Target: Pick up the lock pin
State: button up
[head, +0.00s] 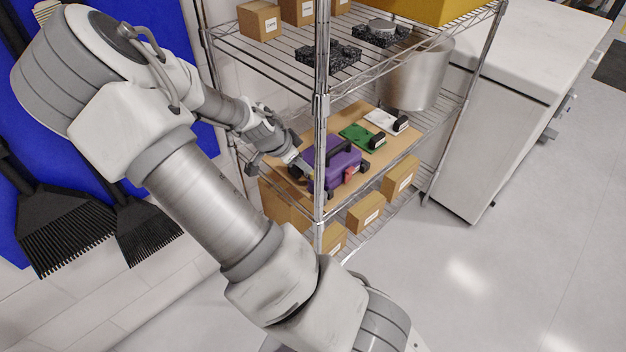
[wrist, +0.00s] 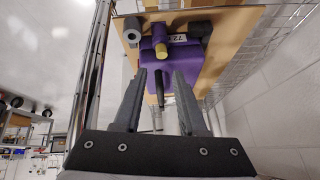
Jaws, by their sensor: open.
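The purple mirror fixture (head: 338,160) sits on the middle shelf with a black handle on top. It also shows in the wrist view (wrist: 175,65), beyond my fingertips. A short round part with a yellow end (wrist: 161,50) sticks out of it, between two black round parts. A thin dark rod (wrist: 158,92) shows in the gap between my fingers. I cannot tell for certain which of these is the lock pin. My gripper (wrist: 162,75) is open and pointed at the fixture.
The rack's front post (head: 321,110) stands close to my gripper. A green plate (head: 357,137) and a white plate (head: 381,121) lie behind the fixture on the tan board. Cardboard boxes (head: 367,213) stand on the shelf below. A metal pot (head: 416,78) stands farther right.

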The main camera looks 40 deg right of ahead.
aim_at(310, 180)
jog(key=shift+b+x, duration=0.6)
jog(key=shift+x, duration=3.3)
jog(key=shift+w+a, duration=0.1)
jog(key=shift+a, duration=0.05)
jog(key=shift+c, duration=0.2)
grip_shut()
